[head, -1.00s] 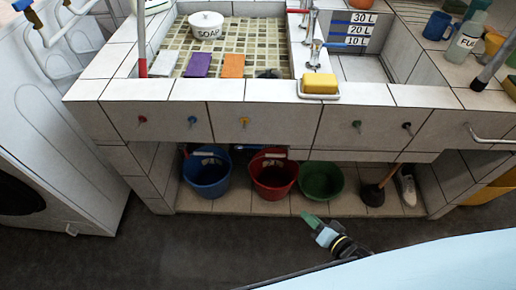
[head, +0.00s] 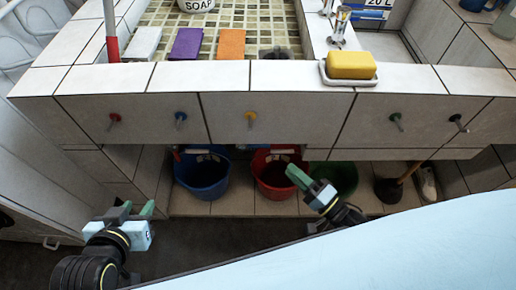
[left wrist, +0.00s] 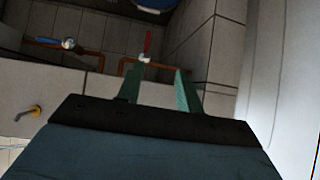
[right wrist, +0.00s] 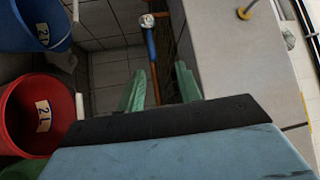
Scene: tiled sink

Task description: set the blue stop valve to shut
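A blue-handled tap (head: 180,120) sticks out of the tiled front panel, between a red one and a yellow one. In the right wrist view, a valve with a blue handle (right wrist: 150,42) sits on a copper pipe in the space under the sink, beyond my fingers. My left gripper (head: 136,209) is open and empty, low in front of the counter at the left. My right gripper (head: 308,184) is lower right of the yellow tap, near the buckets; the right wrist view shows its fingers (right wrist: 158,78) apart and empty.
A red-handled valve (left wrist: 147,45) on copper pipe shows in the left wrist view. A blue bucket (head: 203,175), a red bucket (head: 272,178), a green bucket (head: 340,176) and a plunger (head: 388,190) stand on the low shelf. The counter's front panel overhangs them.

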